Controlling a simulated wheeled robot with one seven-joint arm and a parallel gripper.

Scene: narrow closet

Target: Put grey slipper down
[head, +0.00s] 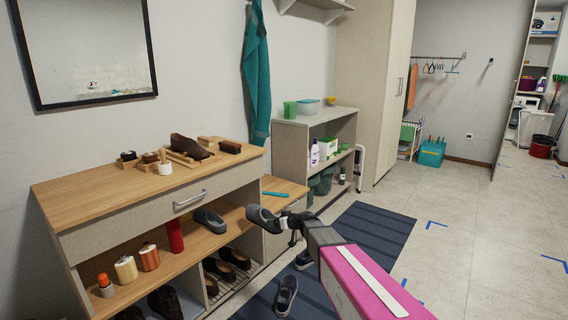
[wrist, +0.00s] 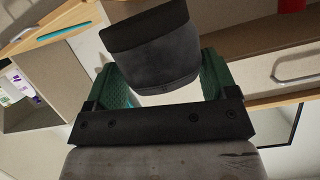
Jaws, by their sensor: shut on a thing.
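My gripper (head: 284,220) is shut on a grey slipper (head: 262,218), held in the air in front of the low right part of the shoe bench. In the wrist view the grey slipper (wrist: 150,55) sits between the two green fingers of my gripper (wrist: 162,78); part of it runs out of the frame's top. Another grey slipper (head: 210,220) rests on the bench's open shelf, left of the held one. A dark grey-blue shoe (head: 287,290) lies on the striped rug, with another (head: 304,260) partly hidden behind my arm.
The shoe bench (head: 100,192) has a drawer, a wooden top with a brown shoe and brushes, and lower shelves with jars (head: 126,270) and dark shoes. A teal strip (head: 276,194) lies on its low right top. A grey shelf unit (head: 290,142) stands behind.

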